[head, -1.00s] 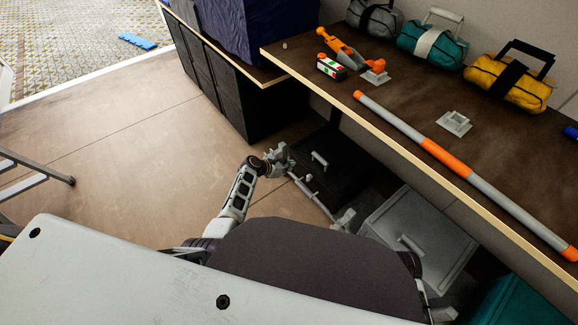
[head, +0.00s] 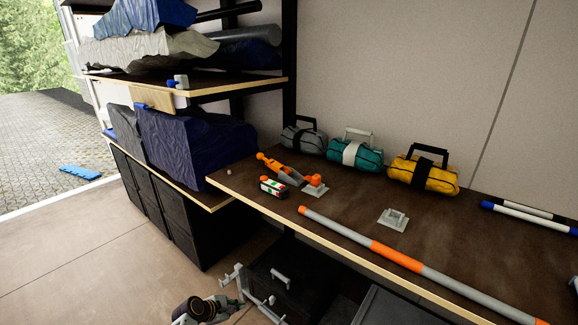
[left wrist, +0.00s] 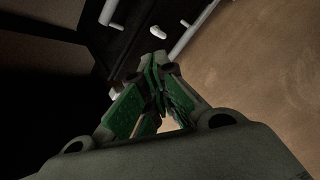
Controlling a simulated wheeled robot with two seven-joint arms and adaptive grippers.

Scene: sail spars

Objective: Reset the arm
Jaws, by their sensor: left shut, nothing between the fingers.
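My left gripper (head: 226,302) shows at the bottom of the head view, low over the floor beside the dark cabinet under the bench. In the left wrist view its green-padded fingers (left wrist: 157,62) come together at the tips, shut with nothing between them. Beyond the tips are a dark cabinet front and pale handles. My right gripper is out of view. A long grey spar (head: 460,287) with orange bands lies along the bench's front edge, apart from the gripper.
The workbench (head: 350,215) holds an orange tool (head: 283,171), a grey bracket (head: 392,218) and grey, teal and yellow bags (head: 424,173). Shelves with blue covered bundles (head: 190,142) stand at left. A dark cabinet (head: 290,290) with a handle is close to my gripper. Floor (head: 80,265) at left is clear.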

